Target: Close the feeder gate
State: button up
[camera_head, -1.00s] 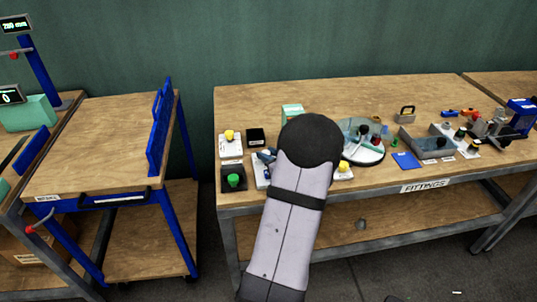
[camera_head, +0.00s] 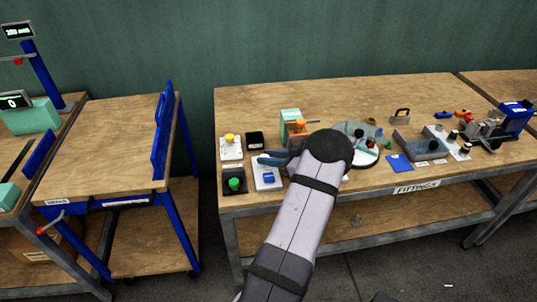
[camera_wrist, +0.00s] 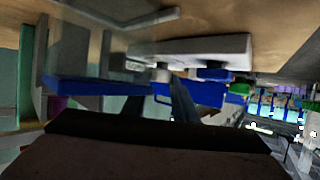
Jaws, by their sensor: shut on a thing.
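I cannot tell for certain which part is the feeder gate. A teal box (camera_head: 291,117) with an orange part (camera_head: 298,128) stands on the fittings bench, just behind my wrist. My gripper (camera_head: 272,160) is low over the bench in front of it, partly hidden by my own arm. A blue bar shows at the gripper, above a small white unit (camera_head: 268,180). In the wrist view my fingers (camera_wrist: 183,103) are close together at a blue piece (camera_wrist: 205,92), below a white block (camera_wrist: 200,48). The exact contact is dark and unclear.
A green button box (camera_head: 234,182) and a yellow-knobbed plate (camera_head: 231,147) stand to the left. A round clear-covered dish (camera_head: 365,152) is close on the right. Farther right is a grey tray (camera_head: 422,146). The bench's back left is clear.

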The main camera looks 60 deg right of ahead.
jog(key=shift+d+n+y, duration=0.1)
jog(key=shift+n+y, duration=0.4)
jog(key=o, duration=1)
jog(key=shift+o, duration=0.2)
jog(key=shift+b+v, duration=0.65)
jog(key=shift+v, duration=3.05)
